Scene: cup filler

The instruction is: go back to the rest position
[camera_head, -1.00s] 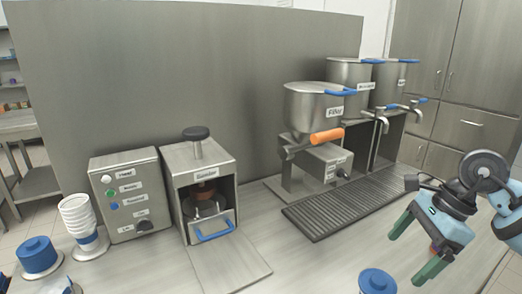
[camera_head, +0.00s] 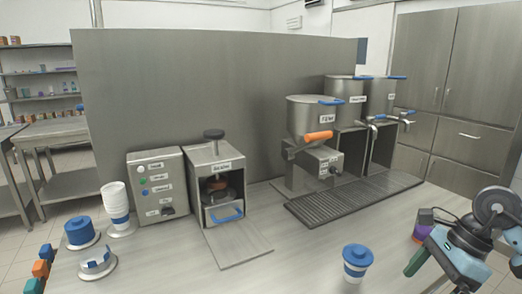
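My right gripper (camera_head: 424,284) is at the lower right, partly cut off by the bottom edge. Its green fingers are spread apart with nothing seen between them. A white cup with a blue lid (camera_head: 356,264) stands upright on the counter to its left, apart from it.
The filler (camera_head: 315,120) stands behind a drip grate (camera_head: 340,208). The sealer (camera_head: 213,180) and a button box (camera_head: 157,187) stand left of it. The front middle counter (camera_head: 300,255) is clear.

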